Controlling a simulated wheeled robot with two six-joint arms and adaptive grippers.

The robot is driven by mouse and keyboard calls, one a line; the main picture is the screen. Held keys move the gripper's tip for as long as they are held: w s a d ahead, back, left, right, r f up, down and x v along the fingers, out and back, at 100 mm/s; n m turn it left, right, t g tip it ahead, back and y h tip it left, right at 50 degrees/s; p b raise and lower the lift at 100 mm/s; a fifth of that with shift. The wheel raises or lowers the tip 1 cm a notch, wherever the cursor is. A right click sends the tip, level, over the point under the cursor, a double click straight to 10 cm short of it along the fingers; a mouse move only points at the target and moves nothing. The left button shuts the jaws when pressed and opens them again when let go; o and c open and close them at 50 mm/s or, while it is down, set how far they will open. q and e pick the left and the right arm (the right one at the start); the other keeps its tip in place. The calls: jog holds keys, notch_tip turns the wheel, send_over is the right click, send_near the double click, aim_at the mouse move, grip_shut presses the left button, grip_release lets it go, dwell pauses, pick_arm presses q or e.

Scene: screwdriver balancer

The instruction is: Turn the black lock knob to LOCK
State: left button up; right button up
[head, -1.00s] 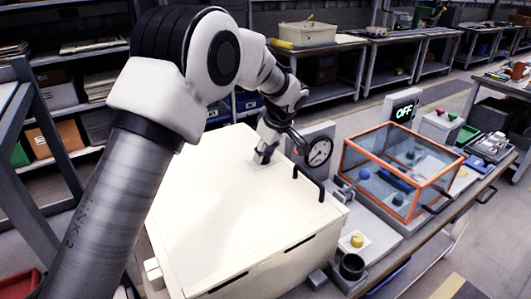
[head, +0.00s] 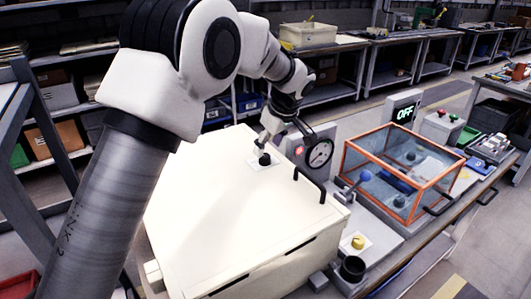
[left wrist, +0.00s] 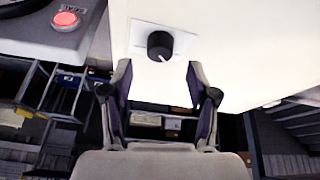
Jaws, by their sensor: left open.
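The black lock knob (head: 265,159) sits on a small white plate (head: 255,165) on top of the large cream-white box (head: 235,215). In the left wrist view the knob (left wrist: 160,45) shows a short pale pointer mark; any lettering on the plate is too small to read. My left gripper (head: 267,141) is just above and behind the knob in the head view. In the left wrist view its two fingers (left wrist: 158,78) are spread and empty, with the knob beyond the tips and between their lines, apart from them. My right gripper is not in view.
A black handle (head: 309,185) rises from the box's right edge. A dial gauge (head: 320,153) with a red button (head: 299,149) stands close right of my gripper. An orange-framed clear case (head: 400,170) and a yellow knob (head: 358,242) are farther right. A sign (head: 404,113) reads OFF.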

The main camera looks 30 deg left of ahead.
pick_arm(q)
jog(key=v, duration=0.7)
jog(key=shift+r, duration=0.25)
jog(key=shift+s+d, duration=0.1)
jog(key=shift+d, duration=0.05)
